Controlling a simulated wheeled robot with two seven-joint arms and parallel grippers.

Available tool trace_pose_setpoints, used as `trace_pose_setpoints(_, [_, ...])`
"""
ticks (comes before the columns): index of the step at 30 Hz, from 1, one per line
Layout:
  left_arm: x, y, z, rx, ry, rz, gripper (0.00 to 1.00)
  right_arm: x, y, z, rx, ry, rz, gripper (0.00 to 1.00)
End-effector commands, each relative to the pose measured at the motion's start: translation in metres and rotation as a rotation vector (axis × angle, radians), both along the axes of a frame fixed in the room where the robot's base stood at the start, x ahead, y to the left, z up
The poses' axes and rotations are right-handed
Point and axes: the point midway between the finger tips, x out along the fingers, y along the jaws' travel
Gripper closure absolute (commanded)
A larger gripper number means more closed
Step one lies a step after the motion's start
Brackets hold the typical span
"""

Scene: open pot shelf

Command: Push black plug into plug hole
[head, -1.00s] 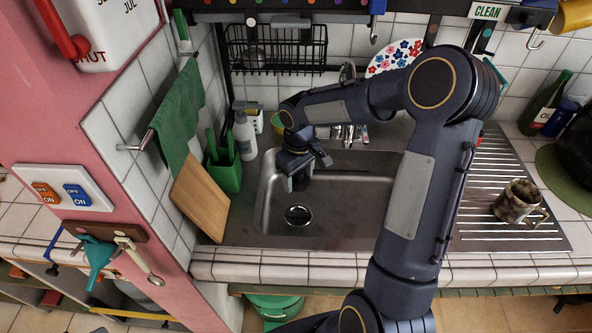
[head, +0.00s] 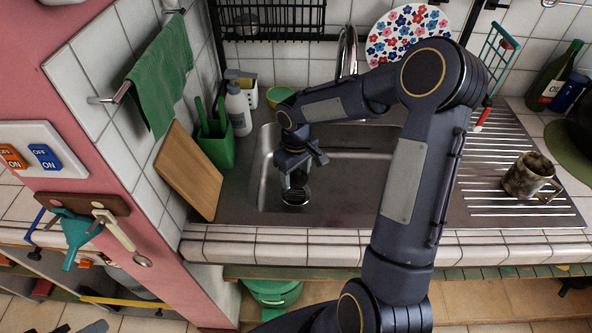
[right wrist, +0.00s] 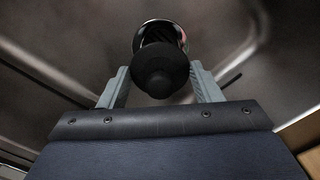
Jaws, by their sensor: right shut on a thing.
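My right gripper (head: 297,180) reaches down into the steel sink (head: 350,185), low over the round plug hole (head: 296,201) at the sink's left end. In the right wrist view, the right gripper (right wrist: 160,80) is shut on the black plug (right wrist: 160,72), a round dark piece with a knob facing the camera. The shiny rim of the plug hole (right wrist: 183,35) shows just beyond the plug, partly hidden by it. The plug overlaps the hole's lower part in that view. Whether plug and hole touch, I cannot tell. My left gripper is not in view.
A wooden board (head: 188,171) and a green utensil holder (head: 217,148) stand left of the sink. A soap bottle (head: 239,112) and the tap (head: 347,50) are behind. A mug (head: 528,178) stands on the drainer at right. The sink floor right of the hole is clear.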

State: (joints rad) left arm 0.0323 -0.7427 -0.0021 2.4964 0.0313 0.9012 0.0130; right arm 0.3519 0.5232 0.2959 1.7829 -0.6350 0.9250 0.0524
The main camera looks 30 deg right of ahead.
Motion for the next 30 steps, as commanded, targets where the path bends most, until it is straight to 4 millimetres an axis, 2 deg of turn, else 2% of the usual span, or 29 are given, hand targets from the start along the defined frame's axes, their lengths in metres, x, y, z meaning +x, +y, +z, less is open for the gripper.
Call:
trace_pose_setpoints(1, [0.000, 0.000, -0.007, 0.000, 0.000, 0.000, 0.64, 0.000, 0.000, -0.008, 0.001, 0.001, 0.000, 0.64])
trace_pose_setpoints(15, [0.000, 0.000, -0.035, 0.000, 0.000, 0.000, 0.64, 0.000, 0.000, -0.049, 0.001, 0.000, 0.000, 0.64])
trace_pose_setpoints(21, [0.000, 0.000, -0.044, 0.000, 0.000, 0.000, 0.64, 0.000, 0.000, -0.059, 0.000, 0.000, 0.000, 0.64])
trace_pose_setpoints(30, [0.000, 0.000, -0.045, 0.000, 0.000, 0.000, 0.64, 0.000, 0.000, -0.061, 0.000, -0.001, 0.000, 0.64])
